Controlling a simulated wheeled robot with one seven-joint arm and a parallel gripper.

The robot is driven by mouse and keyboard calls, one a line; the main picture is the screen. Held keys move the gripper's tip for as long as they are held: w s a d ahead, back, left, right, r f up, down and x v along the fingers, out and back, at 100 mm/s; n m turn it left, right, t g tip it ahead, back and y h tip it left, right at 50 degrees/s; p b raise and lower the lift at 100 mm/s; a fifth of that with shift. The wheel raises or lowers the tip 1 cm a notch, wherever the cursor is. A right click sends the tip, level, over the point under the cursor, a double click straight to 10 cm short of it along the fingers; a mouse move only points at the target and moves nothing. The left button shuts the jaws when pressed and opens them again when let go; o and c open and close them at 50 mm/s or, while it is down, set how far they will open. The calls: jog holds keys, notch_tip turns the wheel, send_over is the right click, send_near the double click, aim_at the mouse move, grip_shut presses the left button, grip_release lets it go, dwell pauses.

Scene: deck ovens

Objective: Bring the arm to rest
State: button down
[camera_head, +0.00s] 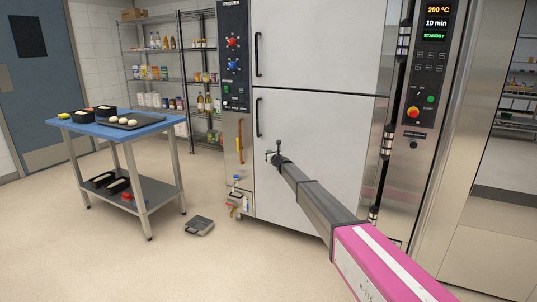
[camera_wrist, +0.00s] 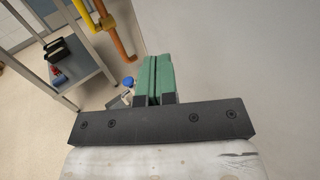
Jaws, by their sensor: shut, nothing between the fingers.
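My arm reaches from the lower right of the head view toward the front of a tall white-doored cabinet (camera_head: 315,130). My gripper (camera_head: 272,152) is small in that view, at the far end of the arm, in front of the lower door. In the wrist view the green fingers of my gripper (camera_wrist: 155,62) lie side by side, shut, with nothing seen between them. A pale surface, apparently the cabinet door, fills the right of the wrist view. I cannot tell whether the fingertips touch it.
A blue-topped table (camera_head: 88,129) with a tray of pale dough pieces (camera_head: 132,122) stands at the left. A grey scale-like object (camera_head: 199,226) lies on the floor. A yellow pipe (camera_wrist: 84,16) runs near my fingers. Shelves (camera_head: 165,60) stand behind. The front left floor is clear.

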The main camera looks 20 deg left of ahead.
jog(key=s+a, duration=0.1)
jog(key=s, duration=0.9)
jog(key=s+d+f+n+g+h, duration=0.1)
jog(key=s+d+f+n+g, duration=0.2)
jog(key=s+d+n, duration=0.7)
jog(key=s+d+f+n+g+h, duration=0.1)
jog(key=s+d+f+n+g, duration=0.35)
jog(key=d, duration=1.15)
jog(key=s+d+f+n+h, duration=0.15)
jog(key=s+d+n, duration=0.35)
jog(key=s+d, duration=0.65)
jog(key=s+d+f+n+g+h, duration=0.2)
jog(key=s+d+n+h, duration=0.1)
jog(key=s+d, duration=0.9)
jog(key=s+d+f+n+g+h, duration=0.2)
jog(key=s+d+h, duration=0.4)
jog(key=s+d, duration=0.7)
jog(key=d+n+g, duration=0.1)
jog(key=d+n, duration=0.1)
jog(key=d, duration=0.5)
jog(key=shift+s+f, duration=0.25)
jog(key=shift+s, duration=0.05)
